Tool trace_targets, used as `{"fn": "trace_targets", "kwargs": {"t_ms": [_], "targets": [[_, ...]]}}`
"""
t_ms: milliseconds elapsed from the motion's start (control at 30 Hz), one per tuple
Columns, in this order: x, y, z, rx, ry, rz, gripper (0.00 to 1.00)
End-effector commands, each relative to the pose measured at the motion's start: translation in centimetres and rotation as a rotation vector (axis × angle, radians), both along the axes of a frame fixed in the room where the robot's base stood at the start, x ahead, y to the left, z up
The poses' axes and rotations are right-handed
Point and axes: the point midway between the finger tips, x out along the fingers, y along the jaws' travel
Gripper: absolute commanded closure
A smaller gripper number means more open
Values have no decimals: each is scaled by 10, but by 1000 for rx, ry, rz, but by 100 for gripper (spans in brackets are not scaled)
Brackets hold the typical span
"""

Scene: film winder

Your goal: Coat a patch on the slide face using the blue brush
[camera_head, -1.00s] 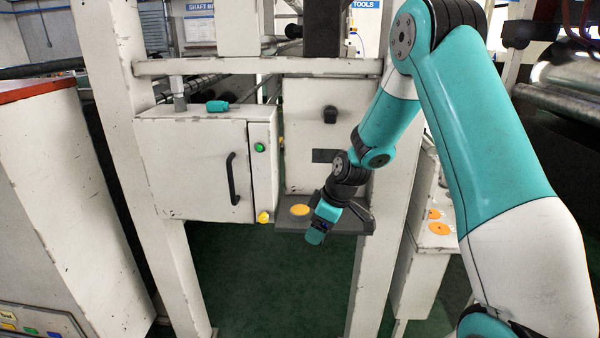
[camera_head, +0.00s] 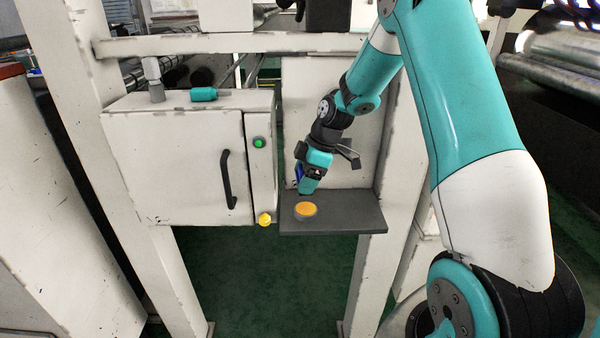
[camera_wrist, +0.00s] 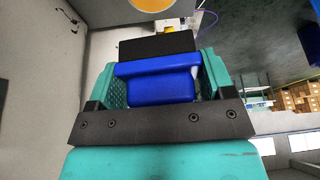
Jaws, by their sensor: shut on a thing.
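My gripper (camera_head: 308,186) is shut on the blue brush and points down, just above and behind the orange-topped round dish (camera_head: 305,209). The brush's blue handle (camera_wrist: 157,86) shows between the teal fingers in the wrist view, with its black end (camera_wrist: 157,46) beyond them. Only a sliver of blue shows in the head view. The dish's orange surface also shows at the top edge of the wrist view (camera_wrist: 152,4). The brush's black end appears apart from the dish. I cannot tell which surface is the slide face.
The dish stands on a dark shelf (camera_head: 345,218) fixed to the white frame. A white cabinet (camera_head: 175,165) with a black handle, green button and yellow knob is left of it. A teal cylinder (camera_head: 204,94) lies on the cabinet. The floor below is clear.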

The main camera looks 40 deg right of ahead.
Motion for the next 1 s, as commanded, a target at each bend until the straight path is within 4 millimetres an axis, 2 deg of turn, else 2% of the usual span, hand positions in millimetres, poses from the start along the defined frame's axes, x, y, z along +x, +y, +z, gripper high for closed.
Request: {"fn": "trace_targets", "kwargs": {"t_ms": [500, 1000], "targets": [[-1, -2, -52, 0, 1, -2, 44], [0, 0, -56, 0, 0, 0, 44]]}}
